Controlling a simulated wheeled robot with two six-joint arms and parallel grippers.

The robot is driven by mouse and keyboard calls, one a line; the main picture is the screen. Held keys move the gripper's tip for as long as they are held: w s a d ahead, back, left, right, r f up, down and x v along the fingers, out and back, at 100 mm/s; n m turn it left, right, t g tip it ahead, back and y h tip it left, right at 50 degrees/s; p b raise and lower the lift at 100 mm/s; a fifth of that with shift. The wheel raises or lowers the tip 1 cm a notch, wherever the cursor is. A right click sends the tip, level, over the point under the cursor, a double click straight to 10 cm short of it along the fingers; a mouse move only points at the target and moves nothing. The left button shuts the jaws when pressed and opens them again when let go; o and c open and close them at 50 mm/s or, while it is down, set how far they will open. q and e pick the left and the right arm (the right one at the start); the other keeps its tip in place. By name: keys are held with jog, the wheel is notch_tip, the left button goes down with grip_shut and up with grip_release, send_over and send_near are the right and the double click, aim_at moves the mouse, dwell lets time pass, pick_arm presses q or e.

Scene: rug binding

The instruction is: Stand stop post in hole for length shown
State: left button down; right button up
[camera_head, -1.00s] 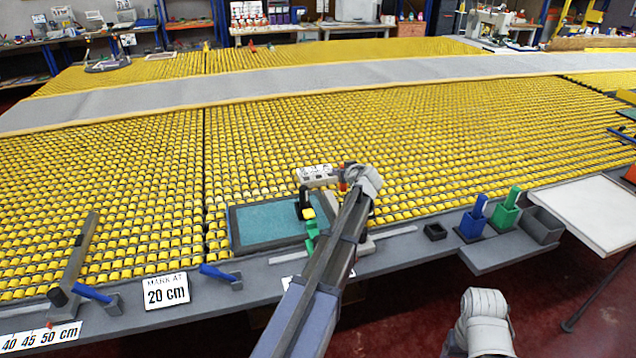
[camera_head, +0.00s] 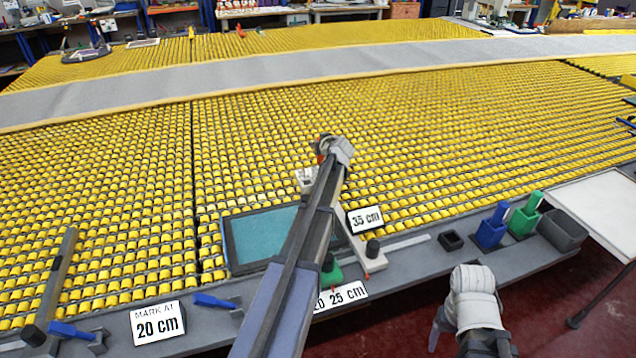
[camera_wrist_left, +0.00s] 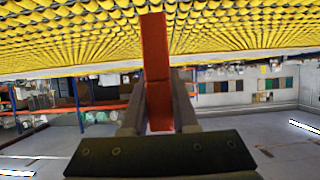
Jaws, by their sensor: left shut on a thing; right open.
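A red post (camera_wrist_left: 156,75) is clamped between the fingers of my left gripper (camera_wrist_left: 158,110) in the left wrist view. In the head view its red part (camera_head: 321,155) shows small at the far end of my left arm, above the yellow rollers. A strip of length marks reading 20 and 25 (camera_head: 340,296) lies on the grey front ledge, partly behind my left arm. The holes cannot be made out. My right gripper (camera_head: 468,335) is low at the lower right, open and empty.
A teal panel (camera_head: 262,238) in a dark frame lies by my left arm. Blue (camera_head: 490,232) and green (camera_head: 524,220) holders and a grey bin (camera_head: 563,231) stand at right.

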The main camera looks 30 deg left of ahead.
aim_at(318, 159)
pick_arm(q)
notch_tip(318, 159, down, 6)
jog(key=b, duration=0.6)
jog(key=shift+f, duration=0.15)
jog(key=shift+f+b, duration=0.1)
jog(key=shift+b, duration=0.2)
notch_tip(318, 159, down, 4)
jog(key=b, duration=0.3)
jog(key=shift+r, duration=0.25)
jog(key=shift+d, duration=0.1)
jog(key=shift+f+b, duration=0.15)
jog(key=shift+b, duration=0.25)
jog(key=c, duration=0.7)
grip_release()
